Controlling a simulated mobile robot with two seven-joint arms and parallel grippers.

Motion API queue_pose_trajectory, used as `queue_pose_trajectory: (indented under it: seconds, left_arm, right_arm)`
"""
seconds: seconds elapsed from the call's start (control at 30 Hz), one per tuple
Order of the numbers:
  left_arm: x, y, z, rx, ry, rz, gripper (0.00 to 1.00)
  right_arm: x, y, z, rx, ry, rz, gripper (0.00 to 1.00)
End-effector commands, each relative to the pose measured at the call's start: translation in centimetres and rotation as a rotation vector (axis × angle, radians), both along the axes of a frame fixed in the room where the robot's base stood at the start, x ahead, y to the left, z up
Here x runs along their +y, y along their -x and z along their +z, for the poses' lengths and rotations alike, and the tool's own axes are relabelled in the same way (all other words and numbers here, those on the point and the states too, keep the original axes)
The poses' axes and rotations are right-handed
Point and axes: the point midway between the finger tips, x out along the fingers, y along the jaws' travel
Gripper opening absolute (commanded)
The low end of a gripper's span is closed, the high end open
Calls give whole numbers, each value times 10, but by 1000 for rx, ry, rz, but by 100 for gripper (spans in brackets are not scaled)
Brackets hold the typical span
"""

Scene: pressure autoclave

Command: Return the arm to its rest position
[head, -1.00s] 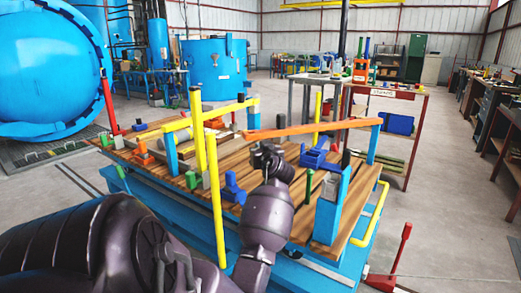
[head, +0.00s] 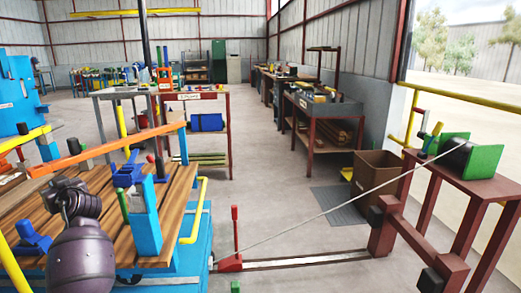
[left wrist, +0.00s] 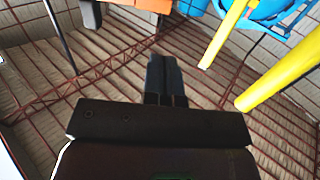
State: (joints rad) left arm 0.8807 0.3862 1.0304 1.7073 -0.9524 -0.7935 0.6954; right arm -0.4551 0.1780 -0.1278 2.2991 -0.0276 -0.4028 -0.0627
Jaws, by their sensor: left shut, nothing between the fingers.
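My left arm stands over the wooden deck (head: 125,225) of the blue cart in the head view. My left gripper (head: 68,190) is at its upper end, dark and small, just in front of the orange bar (head: 100,150); whether it touches the bar cannot be told. In the left wrist view the two fingers (left wrist: 165,75) are together with nothing between them, with the roof behind them. My right gripper is in neither view.
A blue post (head: 145,220) and a yellow rail (head: 193,212) stand right of my arm. A red-brown winch frame (head: 425,220) with a taut cable is at the right. Yellow bars (left wrist: 280,75) show close in the left wrist view.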

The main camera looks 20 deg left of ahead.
Motion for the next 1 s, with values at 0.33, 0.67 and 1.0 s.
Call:
queue_pose_trajectory:
  seconds: [0.33,0.67,1.0]
  left_arm:
    - [-44,-14,-33,183,-77,-200,0]
    - [-151,-9,-129,483,-123,-601,0]
    - [-286,63,-233,692,-30,-1012,0]
  right_arm:
    - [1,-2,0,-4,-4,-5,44]
    - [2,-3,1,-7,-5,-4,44]
    - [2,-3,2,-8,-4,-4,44]
